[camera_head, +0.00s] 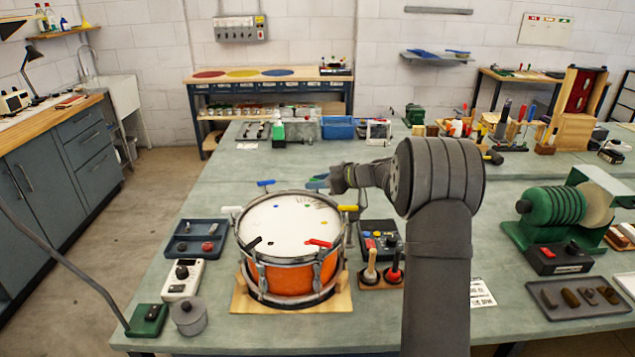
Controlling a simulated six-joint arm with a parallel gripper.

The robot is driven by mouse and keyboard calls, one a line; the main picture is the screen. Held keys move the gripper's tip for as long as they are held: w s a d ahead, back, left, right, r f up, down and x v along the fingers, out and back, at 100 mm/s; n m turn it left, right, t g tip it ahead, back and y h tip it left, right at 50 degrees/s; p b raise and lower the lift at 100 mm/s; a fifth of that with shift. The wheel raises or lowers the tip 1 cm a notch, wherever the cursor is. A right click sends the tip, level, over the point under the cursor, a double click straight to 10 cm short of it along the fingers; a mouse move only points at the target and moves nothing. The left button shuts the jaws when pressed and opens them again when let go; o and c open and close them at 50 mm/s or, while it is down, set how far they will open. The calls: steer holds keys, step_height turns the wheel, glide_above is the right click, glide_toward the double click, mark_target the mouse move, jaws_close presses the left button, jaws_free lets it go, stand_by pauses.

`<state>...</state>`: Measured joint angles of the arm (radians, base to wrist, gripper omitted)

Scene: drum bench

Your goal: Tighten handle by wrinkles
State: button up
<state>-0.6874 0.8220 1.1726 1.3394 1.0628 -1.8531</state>
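The orange drum (288,280) stands upright on a wooden base (245,299). Its white head (280,222) carries small coloured dots, with fine dark wrinkle lines (309,202) near the back right rim. Handles sit around the rim: blue (265,183) at back left, teal (316,184) at back right, yellow (348,208) at right, red (319,243) at front right, black (251,245) at front left and white (231,210) at left. My gripper (337,180) is just behind and right of the drum, close to the teal handle. Its fingers are too small to read, and contact is unclear.
Left of the drum are a dark tray (194,249), a white device (182,280) and a grey round can (188,316). Right of it are a dark tray (379,229) and a wooden stand (378,284) with two upright tools. A green machine (552,206) stands farther right.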

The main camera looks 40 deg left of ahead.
steer(key=shift+a, duration=0.1)
jaws_close()
steer(key=shift+m+t, duration=0.7)
steer(key=shift+t, duration=0.2)
jaws_free()
steer(key=v, duration=1.7)
steer(key=shift+d+f, duration=0.2)
steer(key=shift+d, duration=0.15)
